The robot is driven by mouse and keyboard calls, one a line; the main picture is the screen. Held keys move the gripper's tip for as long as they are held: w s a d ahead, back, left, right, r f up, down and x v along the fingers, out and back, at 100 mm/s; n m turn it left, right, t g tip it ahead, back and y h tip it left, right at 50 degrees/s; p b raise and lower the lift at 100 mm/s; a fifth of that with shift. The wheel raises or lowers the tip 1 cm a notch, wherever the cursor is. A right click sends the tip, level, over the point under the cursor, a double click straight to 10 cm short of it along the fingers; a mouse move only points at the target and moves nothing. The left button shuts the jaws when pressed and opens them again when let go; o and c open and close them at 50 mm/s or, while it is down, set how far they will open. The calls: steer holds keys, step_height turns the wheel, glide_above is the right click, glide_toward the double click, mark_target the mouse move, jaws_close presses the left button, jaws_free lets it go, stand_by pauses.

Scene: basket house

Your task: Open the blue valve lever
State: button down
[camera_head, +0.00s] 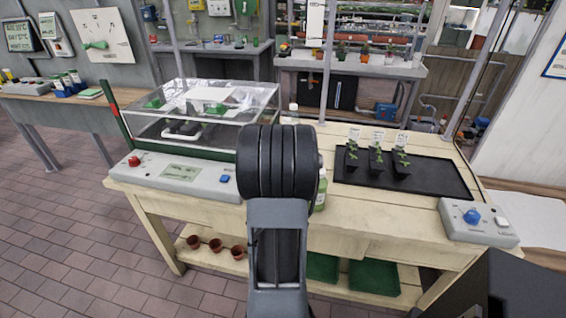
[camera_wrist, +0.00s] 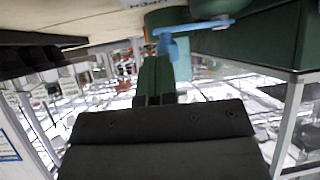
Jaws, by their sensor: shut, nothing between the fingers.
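The blue valve lever (camera_wrist: 195,27) shows at the top of the wrist view as a long handle lying roughly across the picture. A blue stem joins it beside a dark green cylinder. My gripper (camera_wrist: 156,62) has its fingers shut and empty, with tips just below the lever's left end in the wrist view. I cannot tell whether they touch it. In the head view my arm stands in front of the bench middle and hides both the lever and my gripper.
A pale wooden bench (camera_head: 405,228) bears a clear-covered case (camera_head: 207,100) at left, a black seedling tray (camera_head: 435,177), and a grey box with a blue knob (camera_head: 472,217) at right. A green-liquid bottle (camera_head: 321,190) stands close behind my arm. Tiled floor is free at left.

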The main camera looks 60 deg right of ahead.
steer(key=shift+d+r, duration=0.1)
steer(key=shift+d, duration=0.25)
stand_by(0.5)
steer(key=shift+w+a+p, duration=0.2)
steer(key=shift+p, duration=0.2)
steer(key=shift+w+a+p, duration=0.25)
steer(key=shift+a+p, duration=0.25)
steer(key=shift+p, duration=0.1)
steer(key=s+a+r+p, duration=0.1)
steer(key=s+a+r, duration=0.7)
steer(key=s, duration=0.1)
steer(key=w+a+f+n+y+p, duration=0.25)
steer(key=a+y, duration=0.35)
steer(key=a, duration=0.6)
steer(key=w+a+r+n+y+p, duration=0.1)
steer(key=a+r+n, duration=0.3)
steer(key=a, duration=0.8)
steer(key=a+r+n+g+y+p, duration=0.1)
steer(key=a+r+n+y+p, duration=0.2)
steer(key=a, duration=0.9)
steer(key=r+n, duration=0.1)
steer(key=n, duration=0.2)
steer(key=shift+w+a+r, duration=0.2)
steer(key=shift+w+r, duration=0.15)
steer(key=shift+w, duration=0.05)
